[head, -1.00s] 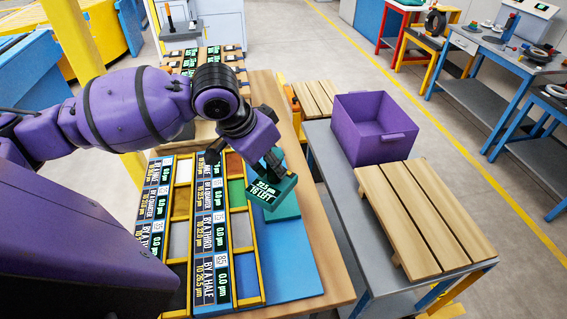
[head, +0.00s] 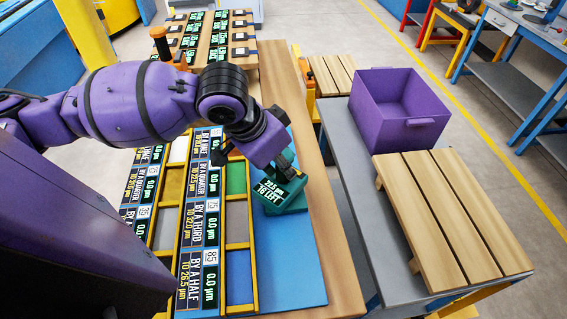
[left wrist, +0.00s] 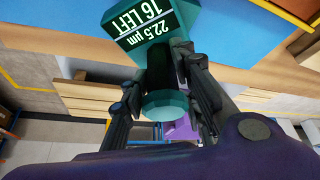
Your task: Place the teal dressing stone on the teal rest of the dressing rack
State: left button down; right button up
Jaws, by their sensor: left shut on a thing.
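The teal dressing stone (head: 278,202) has a dark screen reading "22.5 µm 16 LEFT". In the left wrist view its teal head (left wrist: 150,28) is at the top, with a dark handle ending in a teal disc. My left gripper (head: 286,164) is shut on the handle; its fingers lie on both sides of it in the left wrist view (left wrist: 170,95). The stone is over the blue mat (head: 295,265); I cannot tell whether it touches. The dressing rack (head: 252,270), yellow-framed with coloured rests, is left of it. I cannot make out a teal rest; my arm covers part of the rack.
Signboards (head: 198,240) with screens line the rack. A purple bin (head: 392,128) and a slatted wooden board (head: 445,210) stand on the grey table (head: 345,150) at right. A second row of screens (head: 212,38) is at the back. The mat's near part is clear.

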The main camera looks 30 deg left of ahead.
aim_at(266, 188)
pick_arm(q)
jog(key=shift+w+d, duration=0.1)
jog(key=shift+w, duration=0.15)
jog(key=c, duration=1.6)
grip_release()
jog(key=shift+f, duration=0.1)
jog(key=shift+o, duration=1.3)
jog(key=shift+s, duration=0.1)
jog(key=shift+o, duration=0.4)
jog(key=shift+r, duration=0.35)
jog(key=p+v, duration=0.3)
jog(key=v, duration=0.8)
jog(key=shift+s+r, duration=0.2)
jog(key=shift+s, duration=0.05)
pick_arm(e)
jog(key=shift+s+a+r, duration=0.1)
jog(key=shift+a+r, duration=0.05)
jog(key=shift+r, duration=0.35)
jog(key=shift+s+a+r, duration=0.1)
jog(key=shift+a+r, duration=0.05)
jog(key=shift+r, duration=0.3)
jog(key=shift+w+r, duration=0.15)
